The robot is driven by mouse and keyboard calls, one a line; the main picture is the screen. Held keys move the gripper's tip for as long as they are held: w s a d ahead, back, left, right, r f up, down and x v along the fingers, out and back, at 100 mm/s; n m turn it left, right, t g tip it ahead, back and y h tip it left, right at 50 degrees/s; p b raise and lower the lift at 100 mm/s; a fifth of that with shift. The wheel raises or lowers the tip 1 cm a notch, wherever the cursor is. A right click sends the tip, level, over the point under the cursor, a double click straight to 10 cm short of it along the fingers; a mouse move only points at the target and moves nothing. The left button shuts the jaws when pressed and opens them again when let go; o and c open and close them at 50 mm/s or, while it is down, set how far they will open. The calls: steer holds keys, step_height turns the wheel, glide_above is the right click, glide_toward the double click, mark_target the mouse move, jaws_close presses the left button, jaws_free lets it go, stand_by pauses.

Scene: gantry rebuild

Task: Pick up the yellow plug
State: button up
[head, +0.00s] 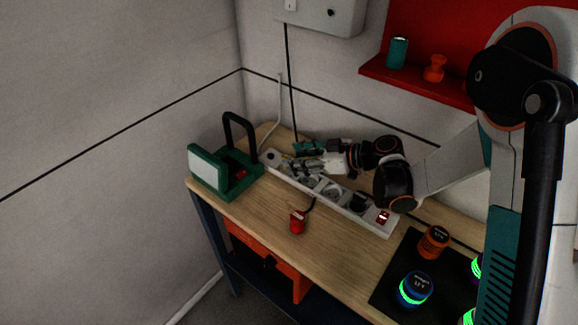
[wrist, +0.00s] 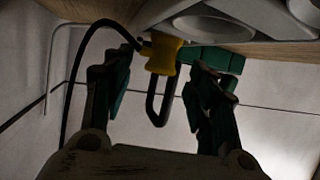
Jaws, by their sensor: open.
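The yellow plug (wrist: 163,54) shows in the wrist view between the two fingers of my gripper (wrist: 166,70), with a gap on each side. A dark loop hangs below it in the picture, and a black cable arches to its left. The plug is beside the white power strip (wrist: 225,24); I cannot tell whether it sits in a socket. In the head view my gripper (head: 302,158) is open over the far left end of the power strip (head: 372,223). The plug is mostly hidden by the gripper there.
A green box with a black handle (head: 221,172) stands left of the strip. A red plug (head: 298,222) lies on the wooden table (head: 335,245) in front. A black mat with orange and blue round items (head: 416,288) is at right. A red shelf (head: 430,85) hangs behind.

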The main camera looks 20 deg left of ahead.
mark_target(289, 157)
steer(key=x, duration=0.3)
steer(key=shift+a+b, duration=0.1)
steer(key=shift+b, duration=0.25)
steer(key=c, duration=1.2)
